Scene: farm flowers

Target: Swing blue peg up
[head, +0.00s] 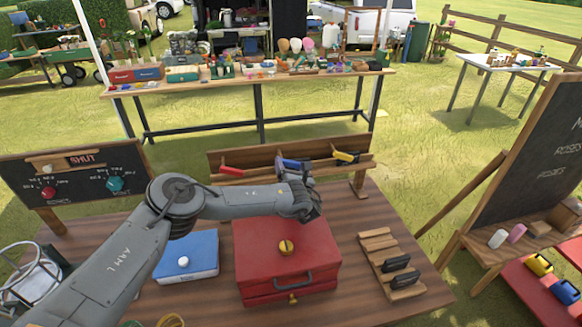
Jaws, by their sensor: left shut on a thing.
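The wooden rack (228,158) stands along the far side of the wooden table. It bears a red peg (231,170) on the left, the blue peg (289,163) in the middle and a yellow peg (346,157) on the right. My left arm reaches across the table from the lower left. My left gripper (298,167) is at the blue peg and shut on it. The gripper partly hides the peg, so its exact tilt is hard to tell. My right gripper is not in view.
A red box (260,268) with a handle and a blue box (203,248) lie below the arm. A slatted wooden holder (378,244) with black clips is to the right. A dial board (82,180) stands left, a chalkboard (532,150) right.

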